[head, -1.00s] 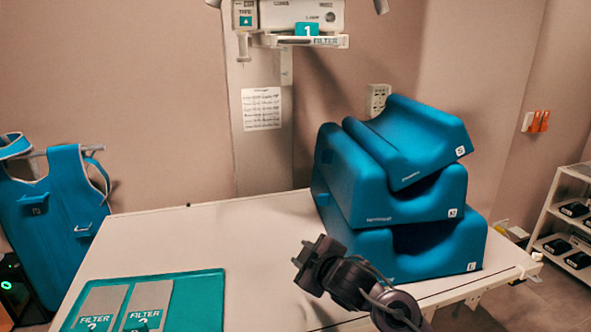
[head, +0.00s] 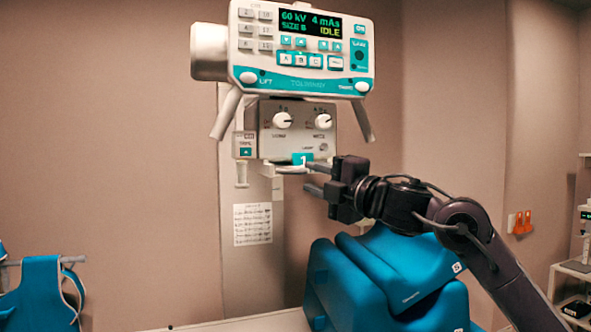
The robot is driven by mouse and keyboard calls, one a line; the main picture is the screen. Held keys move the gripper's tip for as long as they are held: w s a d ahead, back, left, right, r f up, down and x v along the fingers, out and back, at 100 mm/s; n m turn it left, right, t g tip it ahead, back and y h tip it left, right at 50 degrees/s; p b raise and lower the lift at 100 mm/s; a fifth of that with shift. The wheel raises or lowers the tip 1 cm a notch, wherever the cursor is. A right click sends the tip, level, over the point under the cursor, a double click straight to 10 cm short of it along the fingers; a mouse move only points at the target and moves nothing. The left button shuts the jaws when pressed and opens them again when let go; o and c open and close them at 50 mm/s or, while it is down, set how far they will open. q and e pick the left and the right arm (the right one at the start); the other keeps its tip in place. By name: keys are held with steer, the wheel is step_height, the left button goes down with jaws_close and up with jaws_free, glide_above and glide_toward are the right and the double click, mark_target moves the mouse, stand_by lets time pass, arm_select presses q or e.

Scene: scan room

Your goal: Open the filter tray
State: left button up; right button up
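The filter tray (head: 289,169) is a thin pale slab under the knob box of the X-ray head, with a teal tab (head: 302,159) marked 1 on its front. My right gripper (head: 308,179) reaches in from the right at the tray's right end. Its two dark fingers are apart, one near tab height and one lower, with nothing visible between them. The upper finger overlaps the tray's right end in the picture; I cannot tell if it touches. My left gripper is out of view.
The control panel (head: 301,45) with its lit display hangs above the knob box (head: 299,130), with handles angling down at both sides. Blue foam positioners (head: 376,285) are stacked below my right arm. A blue apron (head: 40,295) hangs at the lower left. The wall area left of the column is clear.

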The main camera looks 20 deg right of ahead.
mark_target(298, 171)
steer(key=p+x, duration=0.2)
steer(key=x, duration=0.2)
steer(key=shift+w+a+r, duration=0.15)
steer(key=shift+w+r, duration=0.05)
steer(key=shift+w+a, duration=0.25)
steer(key=shift+w, duration=0.35)
steer(key=c, duration=0.6)
steer(key=shift+d, duration=0.1)
jaws_close()
steer(key=shift+r, duration=0.1)
